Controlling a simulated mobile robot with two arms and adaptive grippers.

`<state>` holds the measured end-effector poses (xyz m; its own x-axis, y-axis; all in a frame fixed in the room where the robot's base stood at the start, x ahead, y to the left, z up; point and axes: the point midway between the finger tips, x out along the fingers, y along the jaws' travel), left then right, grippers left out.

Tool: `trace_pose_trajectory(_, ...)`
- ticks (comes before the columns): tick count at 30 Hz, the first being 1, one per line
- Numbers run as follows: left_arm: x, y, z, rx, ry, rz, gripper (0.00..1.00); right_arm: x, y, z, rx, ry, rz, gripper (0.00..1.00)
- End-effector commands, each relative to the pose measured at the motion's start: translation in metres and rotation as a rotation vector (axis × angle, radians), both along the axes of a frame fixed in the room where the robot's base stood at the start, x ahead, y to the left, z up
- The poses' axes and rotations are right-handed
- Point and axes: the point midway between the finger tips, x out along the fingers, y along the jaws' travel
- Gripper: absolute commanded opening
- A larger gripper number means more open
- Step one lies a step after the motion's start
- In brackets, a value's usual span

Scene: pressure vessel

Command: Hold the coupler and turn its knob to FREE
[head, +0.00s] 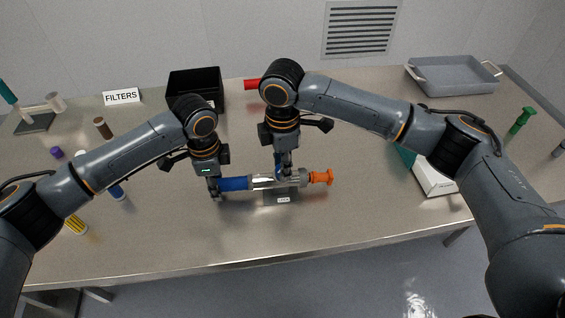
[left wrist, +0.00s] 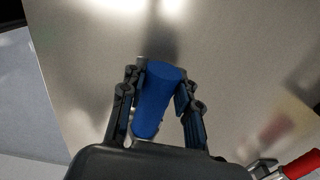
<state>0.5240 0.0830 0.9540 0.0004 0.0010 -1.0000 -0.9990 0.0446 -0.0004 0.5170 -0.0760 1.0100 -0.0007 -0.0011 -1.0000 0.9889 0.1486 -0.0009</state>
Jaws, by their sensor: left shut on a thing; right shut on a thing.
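The coupler (head: 262,182) lies level near the front middle of the table, a metal body with a blue cylindrical end and an orange knob (head: 321,177) at its right. My left gripper (head: 217,190) is shut on the blue end (head: 236,184); in the left wrist view the blue cylinder (left wrist: 160,98) sits between both fingers. My right gripper (head: 284,172) points down and is shut on the metal body, left of the orange knob. A small dark stand with a white label (head: 283,199) shows under the body. The label is too small to read.
Behind stand a black bin (head: 194,82) and a FILTERS sign (head: 122,96). A red cylinder (head: 251,84) is partly hidden by my right arm. A grey tray (head: 453,75) is at the back right. Small coloured parts lie at left. The front middle table is clear.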

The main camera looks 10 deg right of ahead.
Motion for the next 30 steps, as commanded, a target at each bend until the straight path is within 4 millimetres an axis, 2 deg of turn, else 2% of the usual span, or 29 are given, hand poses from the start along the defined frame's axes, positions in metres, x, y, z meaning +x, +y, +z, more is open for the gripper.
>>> trace_pose_trajectory(30, -0.0007, -0.0019, 0.0002, -0.004, 0.0, -0.004, 0.0, -0.0002, 0.0021, 0.0, 0.005, 0.001, -0.963, 0.0)
